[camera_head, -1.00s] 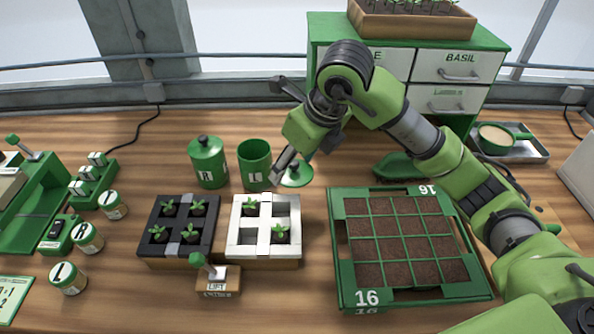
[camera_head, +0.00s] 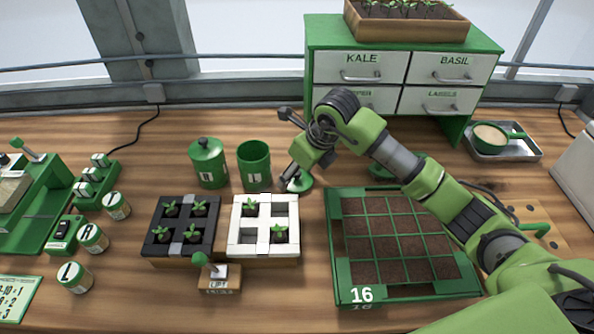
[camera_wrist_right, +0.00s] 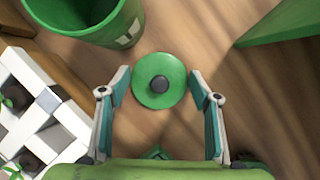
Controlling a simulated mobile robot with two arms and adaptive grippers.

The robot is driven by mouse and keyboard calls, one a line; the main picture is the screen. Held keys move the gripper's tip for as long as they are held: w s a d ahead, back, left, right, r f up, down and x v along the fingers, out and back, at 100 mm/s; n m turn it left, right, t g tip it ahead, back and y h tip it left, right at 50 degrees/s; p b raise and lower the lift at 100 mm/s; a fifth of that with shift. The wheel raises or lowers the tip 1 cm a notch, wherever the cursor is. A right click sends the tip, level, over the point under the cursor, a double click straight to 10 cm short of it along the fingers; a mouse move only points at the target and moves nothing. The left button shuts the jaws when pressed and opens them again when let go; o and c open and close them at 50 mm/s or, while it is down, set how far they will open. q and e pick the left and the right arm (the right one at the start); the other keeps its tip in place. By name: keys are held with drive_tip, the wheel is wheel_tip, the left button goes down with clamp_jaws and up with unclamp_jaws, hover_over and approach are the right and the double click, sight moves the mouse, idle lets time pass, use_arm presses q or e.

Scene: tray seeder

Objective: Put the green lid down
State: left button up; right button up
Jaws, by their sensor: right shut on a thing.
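The green lid (camera_head: 301,184) is a round disc, in the head view just right of the open green L pot (camera_head: 254,166). In the right wrist view the lid (camera_wrist_right: 160,98) shows its dark round knob, between my two fingers. My right gripper (camera_head: 291,180) is shut on the lid; its fingers (camera_wrist_right: 160,86) are at opposite sides of the rim. I cannot tell whether the lid's underside touches the table. The L pot also shows at the top left of the wrist view (camera_wrist_right: 90,20). My left gripper is not in view.
The lidded R pot (camera_head: 208,165) stands left of the L pot. A white seedling tray (camera_head: 262,238) and a green 16-cell tray (camera_head: 343,270) stand nearer. The drawer cabinet (camera_head: 400,45) is behind. Bare wood lies around the lid.

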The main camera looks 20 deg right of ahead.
drive_tip(key=shift+f, duration=0.2)
drive_tip(key=o, duration=0.9)
drive_tip(key=shift+r, duration=0.1)
drive_tip(key=shift+r, duration=0.15)
drive_tip(key=b+v, duration=0.1)
drive_tip(key=v, duration=1.1)
